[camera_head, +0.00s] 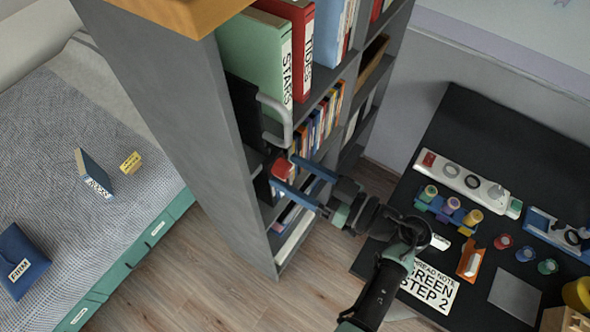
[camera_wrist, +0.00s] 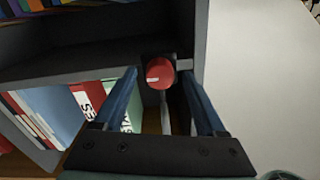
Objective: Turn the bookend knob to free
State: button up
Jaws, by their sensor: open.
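The red bookend knob (camera_head: 282,168) sits at the shelf's near edge, low on the bookcase side. In the wrist view the red knob (camera_wrist: 159,73) faces me, with a pale pointer line toward the picture's left. My gripper (camera_wrist: 159,84) is open, its two blue fingers on either side of the knob with a visible gap; I cannot tell whether either touches it. In the head view my gripper (camera_head: 290,175) reaches in from the right. A grey bracket-like handle (camera_head: 285,115) stands above the knob. Any markings around the knob are not readable.
The grey bookcase (camera_head: 190,120) holds binders, including green STARS (camera_head: 262,50) and red TIDES (camera_head: 303,45). A dark desk (camera_head: 480,130) with small parts and a note (camera_head: 428,285) lies right. A bed (camera_head: 60,140) is left. Wood floor (camera_head: 215,275) is open below.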

grip_shut()
dwell(0.5)
jog(key=n+b, duration=0.1)
jog(key=n, duration=0.3)
jog(key=n+b, duration=0.1)
jog(key=n, duration=0.3)
jog(key=shift+n, duration=0.3)
jog(key=n+b, duration=0.2)
jog(key=n, duration=0.3)
jog(key=shift+s+f+h, duration=0.1)
jog(key=shift+h, duration=0.2)
jog(key=shift+n+b, duration=1.05)
jog(key=shift+n, duration=0.85)
